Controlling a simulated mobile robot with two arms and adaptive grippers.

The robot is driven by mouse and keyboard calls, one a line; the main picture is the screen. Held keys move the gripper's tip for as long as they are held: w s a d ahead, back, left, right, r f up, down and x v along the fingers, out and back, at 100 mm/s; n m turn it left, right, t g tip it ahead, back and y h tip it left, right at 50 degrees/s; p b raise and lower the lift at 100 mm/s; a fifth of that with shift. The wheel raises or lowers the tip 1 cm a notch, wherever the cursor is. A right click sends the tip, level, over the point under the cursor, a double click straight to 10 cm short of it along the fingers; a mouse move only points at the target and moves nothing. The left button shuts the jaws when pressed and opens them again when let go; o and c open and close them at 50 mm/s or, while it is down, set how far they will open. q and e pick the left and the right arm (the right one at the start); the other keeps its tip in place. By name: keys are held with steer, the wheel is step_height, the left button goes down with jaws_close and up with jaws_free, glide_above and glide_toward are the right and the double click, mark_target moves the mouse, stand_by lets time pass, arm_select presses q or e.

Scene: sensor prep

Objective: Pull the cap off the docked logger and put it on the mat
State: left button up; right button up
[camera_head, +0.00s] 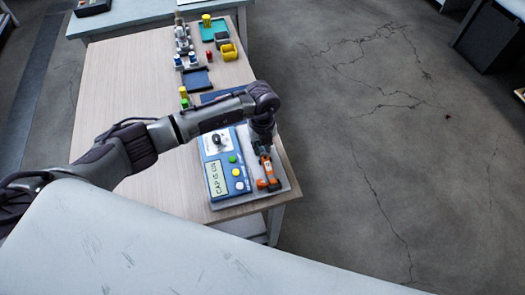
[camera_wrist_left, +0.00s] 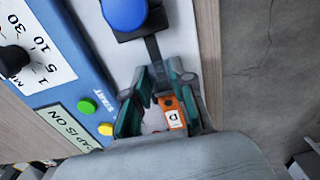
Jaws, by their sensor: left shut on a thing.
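The docked logger (camera_head: 270,182) is an orange and dark piece on a grey plate beside the blue control box (camera_head: 226,170), at the table's near right corner. The box's display reads "CAP IS ON". My left gripper (camera_head: 264,153) is over the logger's far end. In the left wrist view its teal fingers (camera_wrist_left: 162,100) are shut around the cap end of the logger, where an orange labelled part (camera_wrist_left: 174,113) shows. The cap's outline is mostly hidden between the fingers. A teal mat (camera_head: 221,36) lies at the table's far end. My right gripper is out of view.
A blue knob (camera_wrist_left: 125,12) on a black block stands near my left fingers. The table's left side is clear.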

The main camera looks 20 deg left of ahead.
arm_select(q)
steer(key=shift+w+a+b, duration=0.7)
steer(key=shift+w+b, duration=0.05)
steer(key=shift+w, duration=0.25)
stand_by(0.7)
steer(key=shift+r, duration=0.1)
steer(key=shift+r+p, duration=2.25)
steer(key=shift+r, duration=0.45)
